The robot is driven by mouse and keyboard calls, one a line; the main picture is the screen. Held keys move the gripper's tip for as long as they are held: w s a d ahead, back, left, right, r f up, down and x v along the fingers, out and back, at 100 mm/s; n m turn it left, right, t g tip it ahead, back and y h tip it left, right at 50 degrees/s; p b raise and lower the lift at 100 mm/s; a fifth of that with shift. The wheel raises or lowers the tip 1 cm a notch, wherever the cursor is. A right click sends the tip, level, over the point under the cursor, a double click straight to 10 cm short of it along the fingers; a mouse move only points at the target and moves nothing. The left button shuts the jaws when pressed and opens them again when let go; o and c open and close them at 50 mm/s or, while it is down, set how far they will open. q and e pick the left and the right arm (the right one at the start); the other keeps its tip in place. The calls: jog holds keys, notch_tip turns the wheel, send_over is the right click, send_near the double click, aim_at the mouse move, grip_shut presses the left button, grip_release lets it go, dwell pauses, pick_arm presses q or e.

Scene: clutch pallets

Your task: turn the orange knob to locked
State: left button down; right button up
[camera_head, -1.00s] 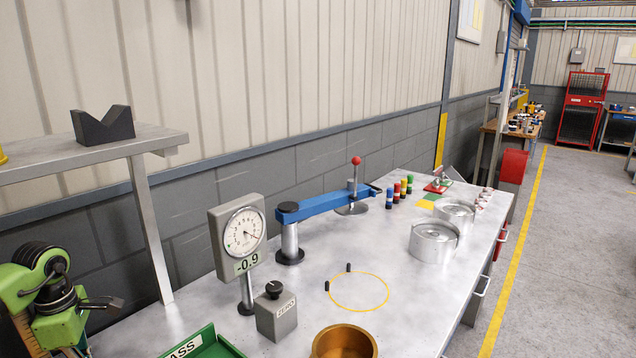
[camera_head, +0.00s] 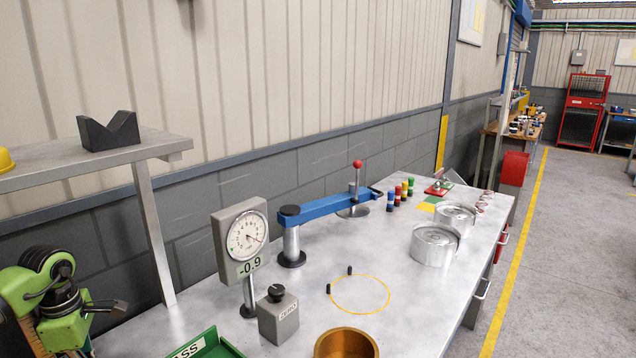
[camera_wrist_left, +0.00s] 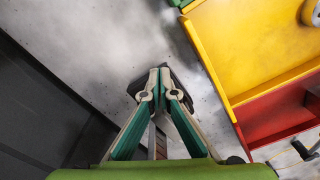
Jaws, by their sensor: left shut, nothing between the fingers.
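I cannot make out an orange knob in either view. My left gripper (camera_wrist_left: 157,74) is shut and empty in the left wrist view, its green-lined fingertips together above the grey metal bench top. In the head view, my green left arm comes in at the lower left, and the left gripper (camera_head: 105,306) shows only as a small dark tip near the shelf post. My right gripper is in neither view.
Yellow (camera_wrist_left: 240,50) and red (camera_wrist_left: 270,118) trays lie right of the left gripper.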

pick_arm(q)
jog(key=r+p, duration=0.2)
jog(key=r, duration=0.1)
jog(key=r+p, duration=0.1)
jog(key=r, duration=0.1)
jog(key=shift+w+d+r+p, duration=0.15)
jog(key=shift+d+r+p, duration=0.05)
jog(key=shift+r+p, duration=0.2)
jog(key=shift+f, duration=0.1)
